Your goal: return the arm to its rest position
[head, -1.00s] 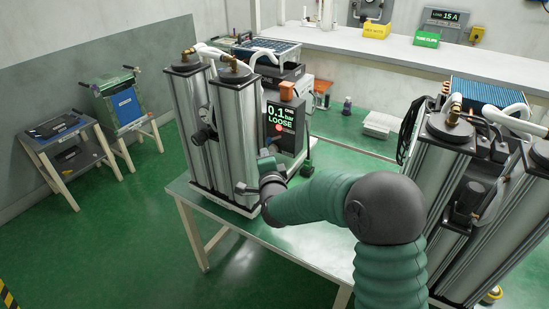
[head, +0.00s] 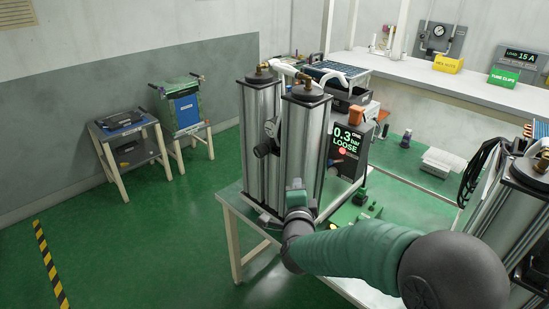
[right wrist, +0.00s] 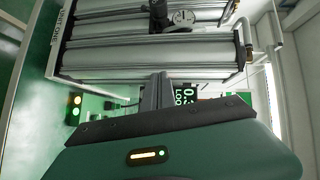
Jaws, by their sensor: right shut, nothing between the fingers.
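My right arm reaches in from the lower right of the head view. Its gripper (head: 296,190) is in front of the lower part of the near silver column of the left sieve unit (head: 262,145). In the right wrist view the fingers (right wrist: 158,92) are together with nothing held, and the silver columns (right wrist: 140,52) lie beyond them. I cannot tell whether the gripper touches the column. The unit's display (head: 346,142) reads 0.3 bar, LOOSE. My left gripper is not in view.
The unit stands on a bench (head: 232,205). A second column unit (head: 520,215) is at the right edge. Two low stands, one with a blue-fronted box (head: 185,108), are at the left. The green floor (head: 150,240) there is clear. A white shelf (head: 460,90) runs behind.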

